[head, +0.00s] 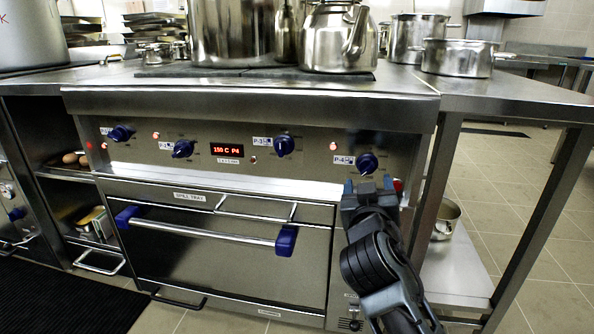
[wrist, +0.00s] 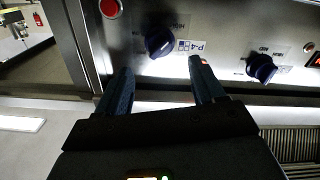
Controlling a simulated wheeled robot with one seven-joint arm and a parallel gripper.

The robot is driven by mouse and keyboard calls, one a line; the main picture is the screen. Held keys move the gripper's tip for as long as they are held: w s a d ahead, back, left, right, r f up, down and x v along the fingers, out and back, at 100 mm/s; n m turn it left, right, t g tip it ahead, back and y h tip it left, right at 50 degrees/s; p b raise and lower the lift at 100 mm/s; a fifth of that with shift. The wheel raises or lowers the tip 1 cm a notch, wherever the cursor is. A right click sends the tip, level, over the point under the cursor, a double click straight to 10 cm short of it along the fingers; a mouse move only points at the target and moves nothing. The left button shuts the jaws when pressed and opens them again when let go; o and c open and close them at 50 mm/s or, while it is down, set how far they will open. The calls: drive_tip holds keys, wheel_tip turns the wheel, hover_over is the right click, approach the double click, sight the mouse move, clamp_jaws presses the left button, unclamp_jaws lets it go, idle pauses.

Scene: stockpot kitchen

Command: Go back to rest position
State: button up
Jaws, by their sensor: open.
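My gripper (head: 369,186) is in front of the stove's control panel (head: 215,158), just below the blue P-4 knob (head: 367,163). In the wrist view the two dark fingers of my gripper (wrist: 160,85) are apart, with nothing between them. The P-4 knob (wrist: 159,42) shows beyond the fingertips, and the gap to it is hard to judge. The panel display (head: 228,150) reads 150 C P4. A small red light (head: 333,146) is lit above the P-4 knob.
A kettle (head: 340,38) and a large pot (head: 232,32) stand on the stove. More pots (head: 458,57) stand on the counter at right. The oven door handle (head: 205,229) juts out at lower left. Open floor (head: 548,250) lies at right.

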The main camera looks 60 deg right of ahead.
drive_tip(key=s+a+f+n+t+y, duration=0.25)
drive_tip(key=a+f+n+y, duration=0.3)
drive_tip(key=a, duration=0.45)
drive_tip(key=s+a+f+n+t+y, duration=0.2)
drive_tip(key=a+f+n+t+y, duration=0.25)
drive_tip(key=a+f, duration=0.4)
drive_tip(key=s+a+r+y, duration=0.3)
drive_tip(key=s+a+y, duration=0.4)
drive_tip(key=s+a, duration=0.7)
wheel_tip(320, 180, up, 32)
drive_tip(key=p, duration=3.1)
drive_tip(key=shift+s+n+t+p, duration=0.3)
drive_tip(key=shift+s+t+p, duration=0.05)
drive_tip(key=shift+s+t, duration=0.05)
